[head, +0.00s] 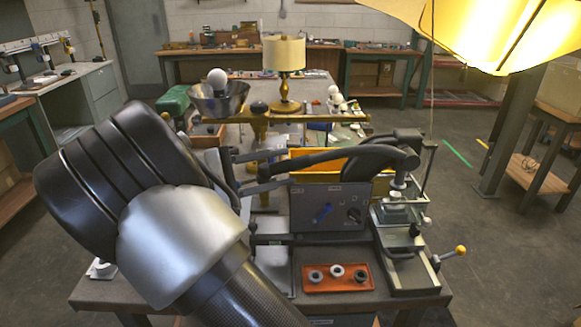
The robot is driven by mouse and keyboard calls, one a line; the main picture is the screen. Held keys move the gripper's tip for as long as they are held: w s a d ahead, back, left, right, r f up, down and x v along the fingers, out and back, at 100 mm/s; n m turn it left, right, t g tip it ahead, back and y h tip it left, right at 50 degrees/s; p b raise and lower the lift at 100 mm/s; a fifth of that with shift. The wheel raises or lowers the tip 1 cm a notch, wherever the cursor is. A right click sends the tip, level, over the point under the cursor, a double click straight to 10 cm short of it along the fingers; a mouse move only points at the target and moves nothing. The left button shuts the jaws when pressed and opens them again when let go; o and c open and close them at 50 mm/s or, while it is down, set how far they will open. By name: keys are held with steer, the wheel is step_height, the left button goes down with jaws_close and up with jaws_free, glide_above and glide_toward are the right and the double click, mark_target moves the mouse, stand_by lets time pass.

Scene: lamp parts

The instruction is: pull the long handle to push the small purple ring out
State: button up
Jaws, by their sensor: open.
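A long black curved handle (320,158) runs leftward, roughly level, from the head of a press (408,143) at the right of the workbench. My gripper (284,167) reaches in from behind my arm. Its two grey fingers are apart, one above and one below the handle's left end. I cannot tell whether they touch it. A metal fixture (397,213) stands under the press. I cannot make out a purple ring there; the parts are too small. My large arm link hides the bench's left side.
A grey control box (330,208) stands below the handle. An orange tray (336,286) holds grey and white rings at the front. A yellow-knobbed lever (460,250) sticks out right. A brass lamp (284,60) and a bowl with a white bulb (217,78) stand behind. A lit yellow shade hangs upper right.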

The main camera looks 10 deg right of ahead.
mark_target(291, 165)
steer(key=shift+w+d, duration=0.15)
steer(key=shift+d, duration=0.65)
steer(key=shift+w+d, duration=0.1)
steer(key=shift+d, duration=0.65)
steer(key=shift+c, duration=0.2)
jaws_close()
